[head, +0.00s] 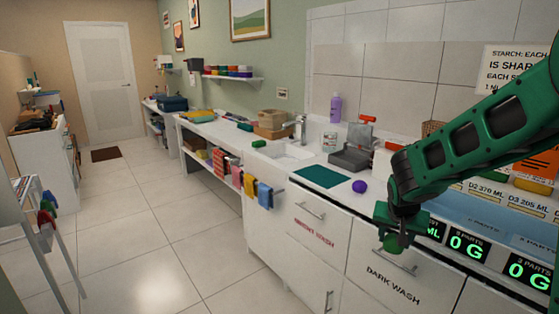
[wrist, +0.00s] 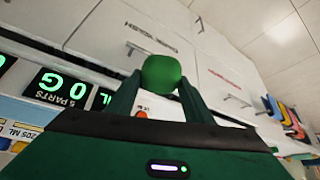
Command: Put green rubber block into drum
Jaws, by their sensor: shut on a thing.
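My gripper (head: 398,236) is at the right in the head view, in front of the drawer fronts and below counter height. It points downward and is shut on the green rubber block (head: 391,244). In the wrist view the block (wrist: 161,73) is a rounded green piece between the two fingertips (wrist: 160,92). It is held clear of the cabinet behind it. I cannot make out a drum in either view.
White drawers marked Bright Wash (head: 311,232) and Dark Wash (head: 392,287) have protruding handles. The counter above holds a dark green mat (head: 318,177), a purple ball (head: 359,186) and a grey device (head: 350,158). Lit displays (head: 466,247) stand at right. The tiled floor (head: 165,215) is open at left.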

